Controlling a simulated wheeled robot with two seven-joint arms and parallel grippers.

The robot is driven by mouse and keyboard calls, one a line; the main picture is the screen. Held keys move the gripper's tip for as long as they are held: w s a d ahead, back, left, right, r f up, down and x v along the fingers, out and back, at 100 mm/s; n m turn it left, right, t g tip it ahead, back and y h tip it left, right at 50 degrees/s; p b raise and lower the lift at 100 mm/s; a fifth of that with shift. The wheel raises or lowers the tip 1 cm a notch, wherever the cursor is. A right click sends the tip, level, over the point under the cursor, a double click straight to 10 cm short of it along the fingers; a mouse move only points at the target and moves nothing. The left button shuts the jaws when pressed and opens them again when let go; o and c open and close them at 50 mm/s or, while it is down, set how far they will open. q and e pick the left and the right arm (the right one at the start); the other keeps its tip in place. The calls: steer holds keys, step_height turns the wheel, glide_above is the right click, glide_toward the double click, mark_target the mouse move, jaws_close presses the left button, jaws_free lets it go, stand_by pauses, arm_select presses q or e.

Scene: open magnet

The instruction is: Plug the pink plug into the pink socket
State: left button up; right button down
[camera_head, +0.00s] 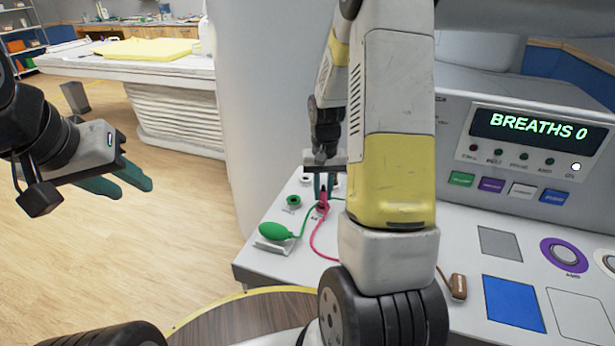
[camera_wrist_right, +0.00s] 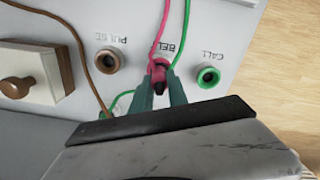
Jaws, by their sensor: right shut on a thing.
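The pink plug (camera_head: 322,200) is between the teal fingers of my right gripper (camera_head: 322,185), over the sloping grey panel. In the right wrist view, my right gripper (camera_wrist_right: 160,90) is shut on the pink plug (camera_wrist_right: 158,72), with its pink cord running up and away. The plug is at the spot labelled BEL-something. The pink socket cannot be told apart from the plug there, so I cannot tell whether the plug is seated in it. My left gripper (camera_head: 117,183) is empty, over the floor at the left, with its fingers apart.
A green socket (camera_wrist_right: 208,76) marked CALL and a brown socket (camera_wrist_right: 108,61) marked PULSE flank the plug. A green bulb (camera_head: 273,232) lies on the panel with a green cord. A display console (camera_head: 450,130) stands at the right; a white bed (camera_head: 170,75) is behind.

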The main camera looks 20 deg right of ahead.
steer(key=c, duration=1.2)
jaws_free()
steer(key=shift+r, duration=0.1)
